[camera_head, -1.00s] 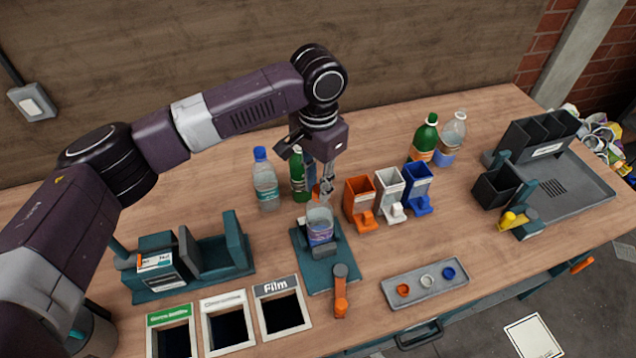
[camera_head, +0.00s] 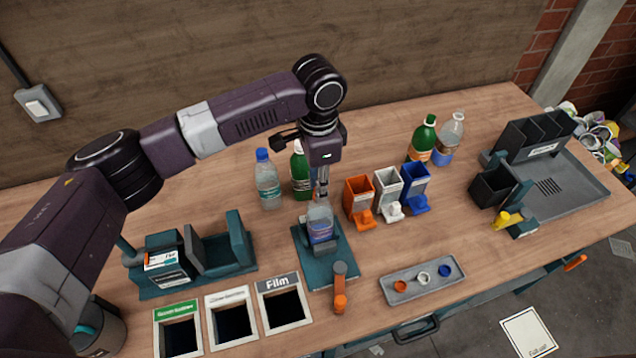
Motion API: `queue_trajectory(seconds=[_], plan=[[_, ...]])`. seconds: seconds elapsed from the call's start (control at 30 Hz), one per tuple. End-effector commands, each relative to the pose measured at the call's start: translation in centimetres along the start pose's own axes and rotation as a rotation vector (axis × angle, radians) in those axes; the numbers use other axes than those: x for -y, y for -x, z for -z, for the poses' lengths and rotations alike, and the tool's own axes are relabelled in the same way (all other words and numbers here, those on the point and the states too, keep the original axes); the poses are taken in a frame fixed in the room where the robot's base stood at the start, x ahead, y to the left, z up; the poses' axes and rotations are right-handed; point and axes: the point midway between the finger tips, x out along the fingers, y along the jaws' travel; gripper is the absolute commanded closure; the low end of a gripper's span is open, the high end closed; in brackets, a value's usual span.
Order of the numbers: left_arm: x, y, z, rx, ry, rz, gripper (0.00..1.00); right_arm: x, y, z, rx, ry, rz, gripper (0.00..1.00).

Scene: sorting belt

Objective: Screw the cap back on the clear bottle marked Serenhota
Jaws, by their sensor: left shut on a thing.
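A clear bottle (camera_head: 320,226) with a blue-purple label stands upright in a teal clamp stand (camera_head: 340,268) with an orange lever. Its label is too small to read. My left gripper (camera_head: 322,190) points straight down at the bottle's mouth from above. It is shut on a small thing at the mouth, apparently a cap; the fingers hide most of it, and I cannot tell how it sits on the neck. My right gripper is not in view.
Behind left stand a blue-capped clear bottle (camera_head: 267,180) and a green bottle (camera_head: 300,172). Orange (camera_head: 358,190), white (camera_head: 388,182) and blue (camera_head: 415,177) dispensers stand close at right. A grey tray (camera_head: 440,283) holds three loose rings or caps. Bins (camera_head: 282,282) lie in front left.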

Motion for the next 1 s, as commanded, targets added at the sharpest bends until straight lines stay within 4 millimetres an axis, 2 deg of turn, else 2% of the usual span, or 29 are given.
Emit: queue_trajectory(seconds=[0.13, 0.4, 0.5, 0.87, 1.0], plan=[[-0.2, 0.2, 0.1, -0.001, -0.068, -0.004, 1.0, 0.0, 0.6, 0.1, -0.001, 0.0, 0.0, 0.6], [-0.3, 0.1, 0.0, 0.0, -0.37, -0.006, 1.0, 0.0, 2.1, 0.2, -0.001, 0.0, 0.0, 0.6], [-0.2, 0.0, 0.1, -0.001, -0.434, -0.006, 1.0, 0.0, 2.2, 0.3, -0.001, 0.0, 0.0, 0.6], [-0.3, -0.1, 0.1, -0.001, -0.465, -0.006, 1.0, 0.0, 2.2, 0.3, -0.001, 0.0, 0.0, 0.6], [-0.3, 0.1, 0.1, -0.002, -0.585, -0.007, 1.0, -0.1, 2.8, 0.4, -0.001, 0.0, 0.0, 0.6]])
